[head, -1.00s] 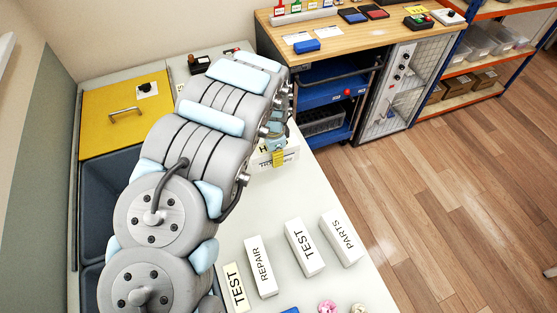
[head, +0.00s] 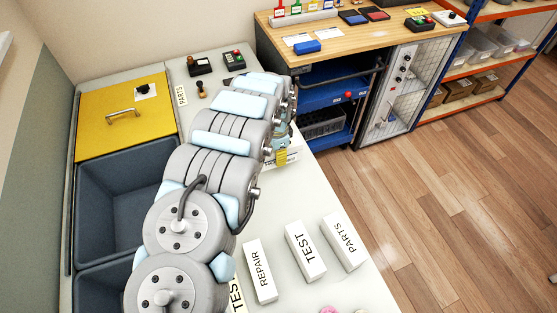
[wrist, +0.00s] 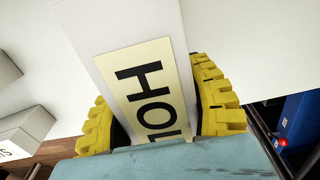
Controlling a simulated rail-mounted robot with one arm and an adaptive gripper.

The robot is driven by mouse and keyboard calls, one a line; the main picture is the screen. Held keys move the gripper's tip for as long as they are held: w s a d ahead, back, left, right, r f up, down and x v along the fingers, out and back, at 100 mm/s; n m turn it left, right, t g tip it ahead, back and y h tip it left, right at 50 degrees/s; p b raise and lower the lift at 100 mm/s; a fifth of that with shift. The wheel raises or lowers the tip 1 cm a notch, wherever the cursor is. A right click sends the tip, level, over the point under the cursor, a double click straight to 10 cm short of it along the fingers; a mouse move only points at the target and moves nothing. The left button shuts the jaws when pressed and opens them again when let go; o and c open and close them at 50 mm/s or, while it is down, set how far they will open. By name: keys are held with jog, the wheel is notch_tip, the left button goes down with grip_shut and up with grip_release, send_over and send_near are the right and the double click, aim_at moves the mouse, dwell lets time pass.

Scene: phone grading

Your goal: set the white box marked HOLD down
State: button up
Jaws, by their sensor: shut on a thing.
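The white box marked HOLD (wrist: 112,35) fills the middle of the wrist view, with its pale yellow label facing the camera. My gripper (wrist: 158,110) is shut on it, with one ribbed yellow finger on each side. The last letter of the label is cut off by my gripper. In the head view, my gripper (head: 281,150) is mostly hidden behind my arm, over the far right part of the pale worktop (head: 304,195). Only a small part of the box (head: 294,160) shows there. I cannot tell if it touches the worktop.
White blocks marked REPAIR (head: 260,270), TEST (head: 305,250) and PARTS (head: 344,241) stand nearer on the worktop. A grey bin (head: 118,200) and a yellow lid (head: 120,112) lie left. A wooden bench (head: 350,38) stands beyond. Worktop between the box and blocks is clear.

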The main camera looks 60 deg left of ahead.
jog(key=shift+w+a+f+b, duration=0.15)
jog(key=shift+w+a+f, duration=0.1)
jog(key=shift+f, duration=0.25)
jog(key=shift+w+a+f+b, duration=0.15)
jog(key=shift+w+a+f, duration=0.1)
jog(key=shift+f, duration=0.25)
jog(key=shift+a, duration=0.1)
jog(key=shift+w+a+f, duration=0.1)
jog(key=shift+f, duration=0.05)
jog(key=shift+f+b, duration=0.45)
jog(key=shift+f, duration=1.1)
jog(key=shift+f, duration=0.1)
jog(key=o, duration=1.2)
